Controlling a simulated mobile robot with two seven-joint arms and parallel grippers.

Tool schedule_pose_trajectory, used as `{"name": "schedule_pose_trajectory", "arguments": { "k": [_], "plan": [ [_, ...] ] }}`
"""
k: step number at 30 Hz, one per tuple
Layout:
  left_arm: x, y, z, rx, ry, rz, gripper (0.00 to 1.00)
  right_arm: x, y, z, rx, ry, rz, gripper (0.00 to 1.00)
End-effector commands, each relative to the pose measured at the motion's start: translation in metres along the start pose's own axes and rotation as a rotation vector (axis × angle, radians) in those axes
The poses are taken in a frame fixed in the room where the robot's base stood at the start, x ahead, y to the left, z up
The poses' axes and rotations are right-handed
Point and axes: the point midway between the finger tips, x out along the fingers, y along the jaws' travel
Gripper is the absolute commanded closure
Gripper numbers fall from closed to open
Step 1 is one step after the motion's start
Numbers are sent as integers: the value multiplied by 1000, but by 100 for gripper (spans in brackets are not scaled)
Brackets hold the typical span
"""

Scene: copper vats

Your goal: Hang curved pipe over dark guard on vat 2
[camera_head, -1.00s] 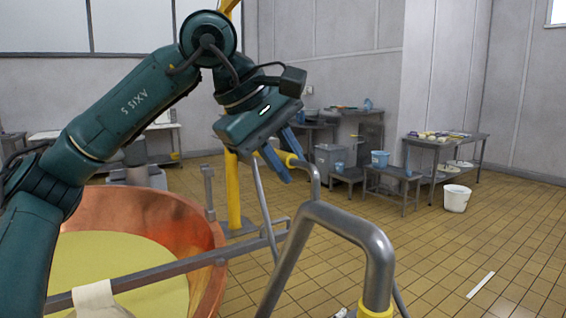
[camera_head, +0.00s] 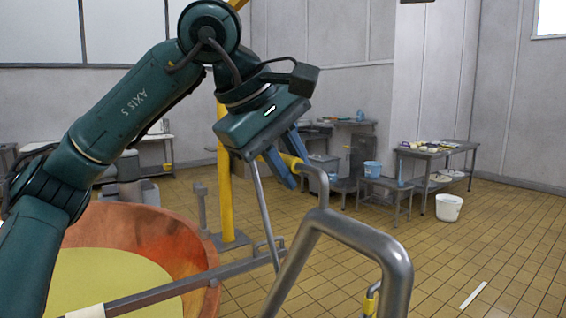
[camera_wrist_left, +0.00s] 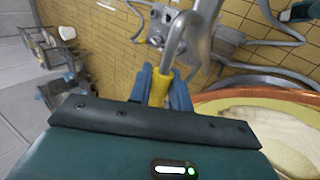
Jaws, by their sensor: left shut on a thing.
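My left gripper (camera_head: 280,163) is shut on the yellow grip of the curved pipe (camera_head: 290,161), held in the air. The pipe's thin grey leg (camera_head: 261,200) slants down from the jaws toward the vat rim. In the left wrist view, the yellow grip (camera_wrist_left: 160,88) sits between the blue fingers, and the grey bend rises beyond it. A copper vat (camera_head: 185,238) with pale yellow contents stands at lower left, left of the held pipe. I cannot clearly pick out the dark guard. My right gripper is not in view.
A thick grey bent tube (camera_head: 345,228) stands close in front. A grey bar (camera_head: 180,291) crosses the vat, with a cream piece on it. A yellow post (camera_head: 227,195) stands behind the vat. Tables (camera_head: 436,155) and a white bucket (camera_head: 449,207) are farther back; tiled floor lies open at right.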

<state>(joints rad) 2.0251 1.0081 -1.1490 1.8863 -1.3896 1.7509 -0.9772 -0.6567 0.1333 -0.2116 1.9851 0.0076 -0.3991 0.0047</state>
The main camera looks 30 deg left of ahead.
Motion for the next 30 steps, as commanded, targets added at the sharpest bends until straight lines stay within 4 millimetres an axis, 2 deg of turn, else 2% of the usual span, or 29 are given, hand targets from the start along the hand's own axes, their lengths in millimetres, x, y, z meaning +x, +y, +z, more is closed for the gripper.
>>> {"name": "schedule_pose_trajectory", "arguments": {
  "k": [9,30],
  "plan": [
    [-3,1,37,2,0,8,100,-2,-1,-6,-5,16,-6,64],
    [-6,0,119,5,3,9,100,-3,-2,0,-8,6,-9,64]
  ]
}}
